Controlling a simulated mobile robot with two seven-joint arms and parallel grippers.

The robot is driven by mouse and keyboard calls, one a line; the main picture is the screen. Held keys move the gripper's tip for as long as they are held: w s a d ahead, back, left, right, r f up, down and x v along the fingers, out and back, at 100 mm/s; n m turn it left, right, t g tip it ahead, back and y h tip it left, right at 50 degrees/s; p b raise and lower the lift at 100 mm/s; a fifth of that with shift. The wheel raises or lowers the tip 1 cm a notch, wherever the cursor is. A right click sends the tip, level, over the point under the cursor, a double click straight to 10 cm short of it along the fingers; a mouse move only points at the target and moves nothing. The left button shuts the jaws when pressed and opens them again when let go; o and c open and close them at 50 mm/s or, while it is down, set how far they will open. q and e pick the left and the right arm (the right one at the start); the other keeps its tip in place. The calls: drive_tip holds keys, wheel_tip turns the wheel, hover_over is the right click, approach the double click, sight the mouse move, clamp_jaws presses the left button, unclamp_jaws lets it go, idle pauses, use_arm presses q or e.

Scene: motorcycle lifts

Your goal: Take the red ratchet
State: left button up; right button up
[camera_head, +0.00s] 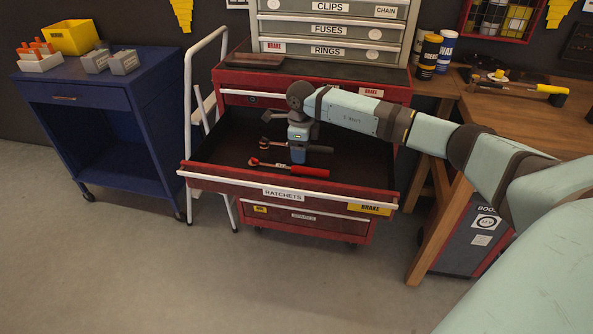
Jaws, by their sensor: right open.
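The red ratchet (310,171) lies in the open drawer labelled RATCHETS (195,172), with its red handle to the right and its head to the left. A second ratchet with a dark handle (320,149) lies behind it. My right arm reaches in from the right, and my right gripper (298,160) points down into the drawer, over or just behind the red ratchet's handle. It is open and holds nothing. Whether its fingertips touch the ratchet cannot be told from here. Part of the second ratchet is hidden behind the gripper. My left gripper is not in view.
The drawer belongs to a red tool chest (310,213) with a grey cabinet (330,30) on top. A white step ladder (190,100) stands close on the left, beside a blue cart (130,90). A wooden workbench (510,115) stands at right. The floor in front is clear.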

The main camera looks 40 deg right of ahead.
sight(301, 167)
drive_tip(key=f, duration=0.5)
drive_tip(key=shift+s+a, duration=0.2)
drive_tip(key=shift+s, duration=0.1)
clamp_jaws()
drive_tip(key=shift+r, duration=0.1)
